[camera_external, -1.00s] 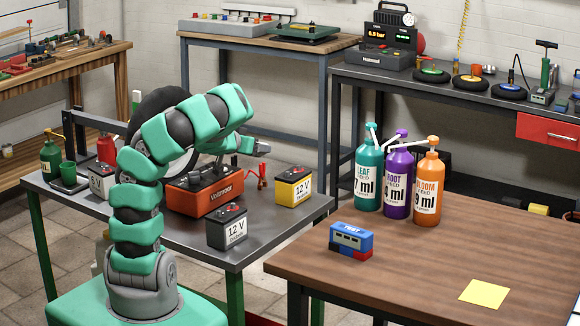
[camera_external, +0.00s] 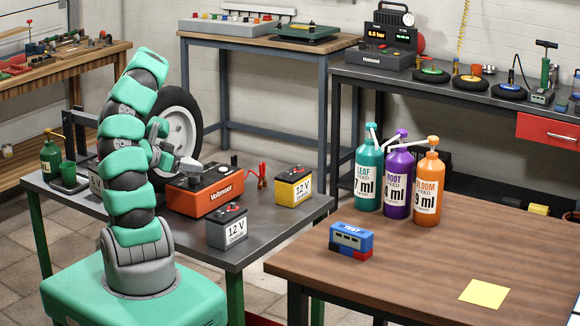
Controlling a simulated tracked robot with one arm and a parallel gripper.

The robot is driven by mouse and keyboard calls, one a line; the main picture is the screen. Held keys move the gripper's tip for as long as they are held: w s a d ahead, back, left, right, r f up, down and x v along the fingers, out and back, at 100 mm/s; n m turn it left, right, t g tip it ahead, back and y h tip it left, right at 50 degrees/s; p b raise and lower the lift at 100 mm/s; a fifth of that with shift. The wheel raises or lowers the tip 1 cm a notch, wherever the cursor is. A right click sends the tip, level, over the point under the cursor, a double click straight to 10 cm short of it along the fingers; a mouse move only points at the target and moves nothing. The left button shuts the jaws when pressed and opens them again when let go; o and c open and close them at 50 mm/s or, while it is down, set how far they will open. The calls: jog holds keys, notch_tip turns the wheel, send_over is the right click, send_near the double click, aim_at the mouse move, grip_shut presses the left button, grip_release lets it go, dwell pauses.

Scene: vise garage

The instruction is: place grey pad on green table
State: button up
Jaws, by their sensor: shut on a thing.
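The green table (camera_external: 275,225) has a dark grey top and green legs, and stands at the left. That thing is too small to tell for sure as the grey pad. No other grey pad shows clearly. My arm hides part of the table's left side.
The orange-red box (camera_external: 205,192), a dark grey battery (camera_external: 227,228) and a yellow battery (camera_external: 293,186) stand on the green table. A wheel (camera_external: 180,125) stands behind my arm. The brown table (camera_external: 420,265) holds bottles, a blue tester (camera_external: 351,238) and a yellow note (camera_external: 484,293).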

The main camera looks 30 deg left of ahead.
jog(key=s+a+f+n+y+b, duration=0.1)
jog(key=s+a+f+b, duration=0.25)
jog(key=s, duration=0.25)
jog(key=s+a+f+n+t+y+b, duration=0.1)
jog(key=s+a+f+n+y+b, duration=0.1)
jog(key=s+a, duration=0.35)
jog(key=s+a+f+n+y+b, duration=0.1)
jog(key=s+a+f+b, duration=0.15)
jog(key=s, duration=0.55)
jog(key=w+a+b, duration=0.1)
jog(key=w+a, duration=0.2)
jog(key=w+a+f, duration=0.1)
jog(key=w+a, duration=0.3)
jog(key=w+a+f+b, duration=0.1)
jog(key=w+a, duration=0.2)
jog(key=a, duration=0.1)
jog(key=shift+w+f+b, duration=0.1)
jog(key=shift+w+b, duration=0.05)
jog(key=shift+b, duration=0.15)
jog(key=shift+f+b, duration=0.85)
jog(key=shift+f, duration=1)
jog(key=o, duration=0.7)
jog(key=shift+r, duration=0.1)
jog(key=p+v, duration=0.3)
jog(key=v, duration=0.9)
jog(key=shift+d+p, duration=0.15)
jog(key=shift+p, duration=0.2)
